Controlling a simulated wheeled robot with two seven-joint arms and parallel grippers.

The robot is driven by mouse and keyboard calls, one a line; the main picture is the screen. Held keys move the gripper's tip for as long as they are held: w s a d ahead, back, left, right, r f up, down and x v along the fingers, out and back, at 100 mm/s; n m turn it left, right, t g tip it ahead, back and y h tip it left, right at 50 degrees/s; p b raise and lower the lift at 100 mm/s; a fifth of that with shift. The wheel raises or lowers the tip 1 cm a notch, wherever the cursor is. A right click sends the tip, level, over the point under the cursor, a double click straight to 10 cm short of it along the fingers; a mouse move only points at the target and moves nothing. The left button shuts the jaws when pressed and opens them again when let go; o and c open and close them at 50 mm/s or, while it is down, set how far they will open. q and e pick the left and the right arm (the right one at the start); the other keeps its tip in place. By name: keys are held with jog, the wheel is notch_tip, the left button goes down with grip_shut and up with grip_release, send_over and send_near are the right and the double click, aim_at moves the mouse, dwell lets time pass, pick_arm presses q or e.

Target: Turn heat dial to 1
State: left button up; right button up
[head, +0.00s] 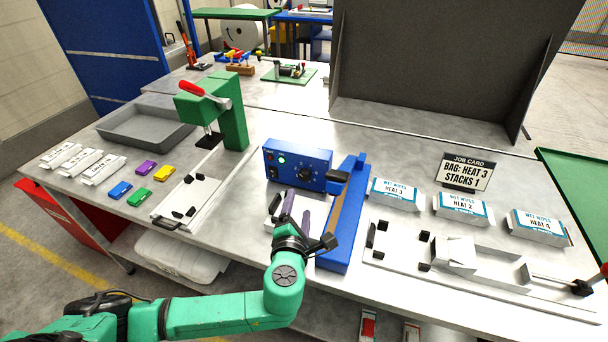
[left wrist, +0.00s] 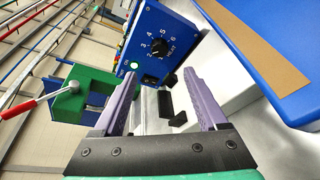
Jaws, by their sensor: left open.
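The heat dial (head: 305,174) is a black knob on the front of the blue control box (head: 284,158). In the left wrist view the dial (left wrist: 159,48) shows upper centre, with white numbers around it and HEAT lettering beside it. Its pointer setting is too small to read surely. My left gripper (head: 297,208) is in front of and below the box, its purple fingers apart and empty. In the left wrist view the fingers (left wrist: 160,77) point towards the box, with the dial beyond and between them, apart from both. My right gripper is not in view.
A blue sealer arm (head: 347,215) stands close right of my left gripper. A green press (head: 234,115) with a red lever stands left. The job card (head: 468,172) reads BAG: HEAT 3, STACKS 1. Wet-wipes packs (head: 396,195) lie right. A green lamp (head: 281,160) shows on the box.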

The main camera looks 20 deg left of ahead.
aim_at(304, 178)
pick_arm(q)
jog(key=x, duration=0.3)
jog(key=shift+w+a+r, duration=0.1)
jog(key=shift+w+r, duration=0.1)
jog(key=shift+w, duration=0.1)
jog(key=x, duration=0.5)
jog(key=shift+w+f, duration=0.25)
jog(key=shift+f, duration=0.15)
jog(key=x, duration=0.2)
jog(key=shift+w+f, duration=0.15)
jog(key=shift+w, duration=0.4)
jog(key=shift+a, duration=0.1)
jog(key=shift+c, duration=0.6)
grip_shut()
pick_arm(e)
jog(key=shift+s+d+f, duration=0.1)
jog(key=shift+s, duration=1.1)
